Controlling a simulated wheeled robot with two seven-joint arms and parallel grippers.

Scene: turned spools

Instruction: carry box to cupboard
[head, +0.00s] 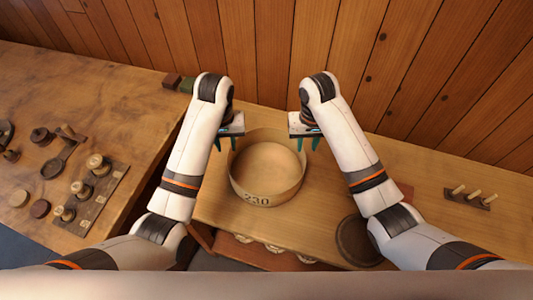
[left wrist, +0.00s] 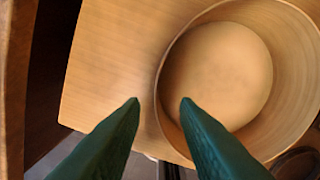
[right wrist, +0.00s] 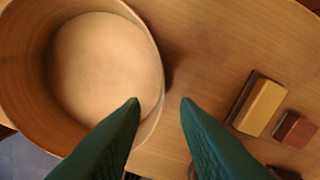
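The box is a round, open, light wooden tub (head: 267,197) marked 230, standing upright on the wooden table in the head view; its inside looks empty. My left gripper (head: 230,143) is at its left rim and my right gripper (head: 306,143) at its right rim. Both have green fingers spread apart with nothing between them that I can see held. In the left wrist view the tub's rim (left wrist: 158,88) runs between the open fingertips from above, and the same shows on the tub (right wrist: 160,75) in the right wrist view. Finger height against the rim is unclear. I cannot make out a cupboard.
A dark round dish (head: 352,240) lies right of the tub, partly behind my right arm. A peg rack (head: 470,197) stands further right. A left bench (head: 80,110) carries spools and a dark ladle-like tool. A yellow block (right wrist: 260,107) shows beside the tub. A plank wall closes the back.

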